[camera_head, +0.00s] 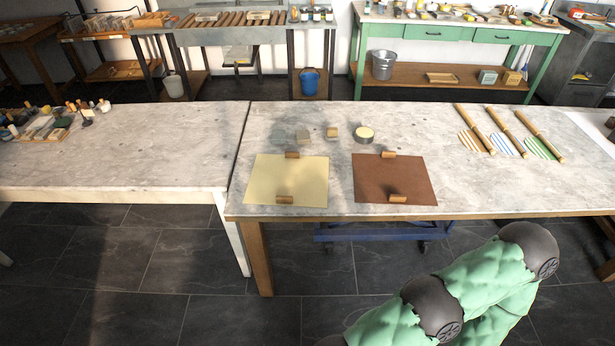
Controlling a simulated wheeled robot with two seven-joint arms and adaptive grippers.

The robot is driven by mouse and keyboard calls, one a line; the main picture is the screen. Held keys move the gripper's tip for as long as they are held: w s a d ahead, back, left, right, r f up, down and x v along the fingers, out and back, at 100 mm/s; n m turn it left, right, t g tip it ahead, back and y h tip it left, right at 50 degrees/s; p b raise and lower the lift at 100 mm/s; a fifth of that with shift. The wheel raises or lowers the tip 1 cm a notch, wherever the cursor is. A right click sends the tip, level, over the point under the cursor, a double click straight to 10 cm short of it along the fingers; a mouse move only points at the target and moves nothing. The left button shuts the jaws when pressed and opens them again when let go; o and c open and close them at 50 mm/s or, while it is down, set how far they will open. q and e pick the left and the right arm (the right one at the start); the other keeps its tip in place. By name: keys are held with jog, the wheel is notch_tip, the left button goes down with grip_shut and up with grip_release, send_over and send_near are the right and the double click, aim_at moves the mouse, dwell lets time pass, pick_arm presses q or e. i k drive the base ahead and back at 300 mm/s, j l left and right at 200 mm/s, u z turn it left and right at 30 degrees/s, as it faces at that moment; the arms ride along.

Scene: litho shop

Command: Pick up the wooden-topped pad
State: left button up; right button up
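On the marble-topped table (460,190), a small wooden-coloured block (332,132) stands near the back; it may be the wooden-topped pad, but it is too small to be sure. A greyish block (303,137) sits just left of it. A round dark-sided tin or pad with a pale top (364,133) sits to its right. They stand apart. Neither gripper is in view. Only green-sleeved arm links of mine with dark joints show at the lower right, in front of the table, far from these pieces.
A cream sheet (260,180) and a brown sheet (415,180) lie at the front, each under two small wooden blocks. Long wooden rods (507,133) lie beside striped fan-shaped pieces at right. Small tools and bottles (58,122) crowd the left table. Marble between is clear.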

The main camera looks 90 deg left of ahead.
aim_at(332, 133)
jog(key=u, duration=2.7)
